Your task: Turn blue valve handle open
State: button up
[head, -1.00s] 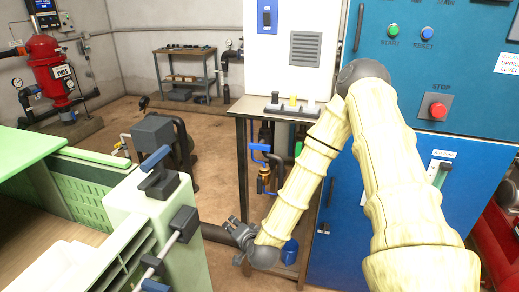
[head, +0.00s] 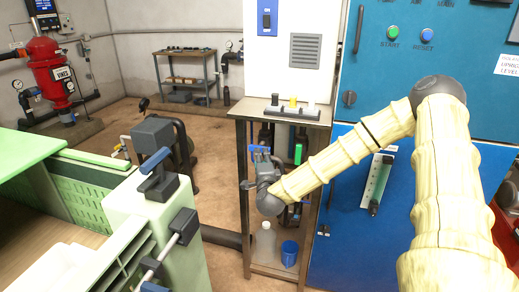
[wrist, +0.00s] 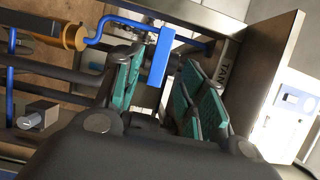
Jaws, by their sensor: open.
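The blue valve handle (wrist: 158,58) shows in the wrist view as a flat blue grip on a bent blue rod. The rod runs left to a brass-coloured valve body (wrist: 76,37). My gripper (wrist: 165,85) is open, with its teal-padded fingers on either side of the grip's lower end in the picture. I cannot tell whether a finger touches it. In the head view my gripper (head: 262,165) is in front of the pipework under the small table. It hides most of the valve there; only a bit of the blue handle (head: 254,150) shows beside it.
The metal table (head: 285,112) stands over the valve, with a white cabinet (head: 290,60) behind its top. A clear bottle (head: 265,242) and a blue cup (head: 289,253) stand on its lower shelf. A blue cabinet (head: 345,230) is close on the right.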

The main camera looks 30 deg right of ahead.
jog(key=p+x, duration=0.1)
jog(key=x, duration=0.6)
jog(key=shift+w, duration=0.2)
jog(key=shift+c, duration=0.2)
grip_shut()
